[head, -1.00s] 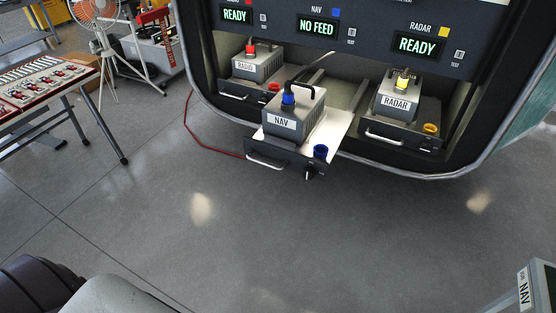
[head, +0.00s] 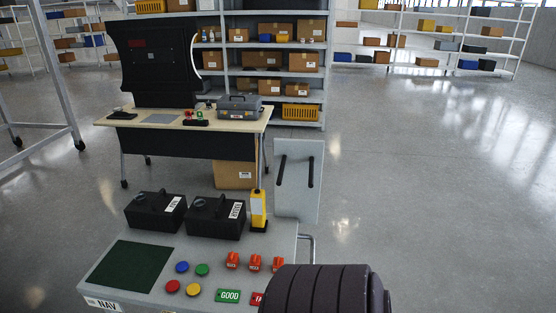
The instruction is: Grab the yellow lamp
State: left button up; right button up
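A yellow lamp (head: 259,208) with a dark base stands upright at the back right corner of a grey cart top (head: 140,288). It is just right of two black boxes with handles and labels, the left box (head: 155,211) and the right box (head: 216,216). A ribbed dark part of my own arm covers the cart's front right. Neither of my grippers shows, and nothing holds the lamp.
A green mat (head: 130,268), several coloured discs, red pieces (head: 255,263) and a green GOOD tag (head: 228,296) lie on the cart. Behind stands a desk (head: 160,119) with a grey toolbox (head: 240,107). Open floor (head: 430,200) lies to the right.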

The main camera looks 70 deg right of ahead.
aim_at(259, 224)
jog(key=z, duration=2.2)
jog(key=i+j+z, duration=0.2)
jog(key=j, duration=0.5)
jog(key=j+z, duration=0.15)
jog(key=j, duration=0.55)
